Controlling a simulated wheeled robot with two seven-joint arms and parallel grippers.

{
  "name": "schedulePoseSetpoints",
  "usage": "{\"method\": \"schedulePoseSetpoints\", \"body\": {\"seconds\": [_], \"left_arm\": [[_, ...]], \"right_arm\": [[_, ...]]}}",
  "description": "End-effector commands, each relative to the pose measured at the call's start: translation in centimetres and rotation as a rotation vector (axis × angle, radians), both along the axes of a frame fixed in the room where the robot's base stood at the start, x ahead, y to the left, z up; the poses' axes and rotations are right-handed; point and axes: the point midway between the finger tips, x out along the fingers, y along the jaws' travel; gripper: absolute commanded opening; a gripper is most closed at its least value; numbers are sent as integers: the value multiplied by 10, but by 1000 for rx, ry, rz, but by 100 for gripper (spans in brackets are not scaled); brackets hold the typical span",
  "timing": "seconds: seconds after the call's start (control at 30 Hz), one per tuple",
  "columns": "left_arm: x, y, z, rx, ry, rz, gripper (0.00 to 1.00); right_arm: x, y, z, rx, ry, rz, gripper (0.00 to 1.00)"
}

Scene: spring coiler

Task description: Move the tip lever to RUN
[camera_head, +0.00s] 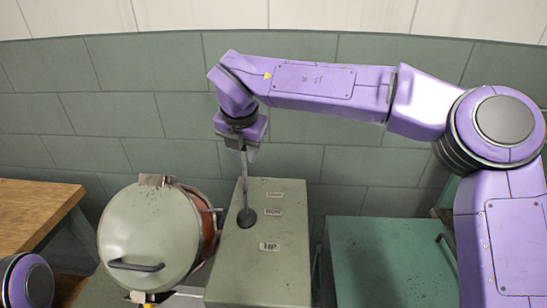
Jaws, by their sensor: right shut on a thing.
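The tip lever (246,185) is a thin grey rod rising from a dark round boot (247,217) on top of a grey-green box (285,275). It stands close to upright in the picture. Its foot is roughly level with the middle label. My right gripper (243,148) points down and is shut on the lever's upper end; the fingertips are small and partly hidden. Beside the lever are three pale labels: an upper one (274,195), a middle one (272,211) that seems to read RUN, and a lower one (269,246) reading TIP. My left gripper is out of view.
A round grey-green drum (148,240) with a dark handle (136,267) stands left of the box. A green cabinet (375,260) stands to the right. A wooden table (35,205) is at far left. A tiled wall (170,85) closes the back.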

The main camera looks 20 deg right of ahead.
Motion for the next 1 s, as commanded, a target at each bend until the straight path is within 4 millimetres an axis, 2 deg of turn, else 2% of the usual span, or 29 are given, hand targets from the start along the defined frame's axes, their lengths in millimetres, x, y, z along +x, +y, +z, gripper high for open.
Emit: {"method": "schedulePoseSetpoints", "body": {"seconds": [0.1,0.33,0.37,0.4,0.77,0.87,1.0], "left_arm": [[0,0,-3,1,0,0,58],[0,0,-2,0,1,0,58],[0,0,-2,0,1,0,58],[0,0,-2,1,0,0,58],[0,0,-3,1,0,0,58],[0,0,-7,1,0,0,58],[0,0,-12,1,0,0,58]], "right_arm": [[-3,8,-3,-5,-1,11,0],[-3,8,-2,-5,2,11,0],[-3,8,-2,-5,2,11,44],[-3,7,-2,-3,2,10,57],[-5,5,5,-4,-5,5,59],[-11,7,21,-4,-6,6,59],[-25,11,54,-4,-7,7,59]]}}
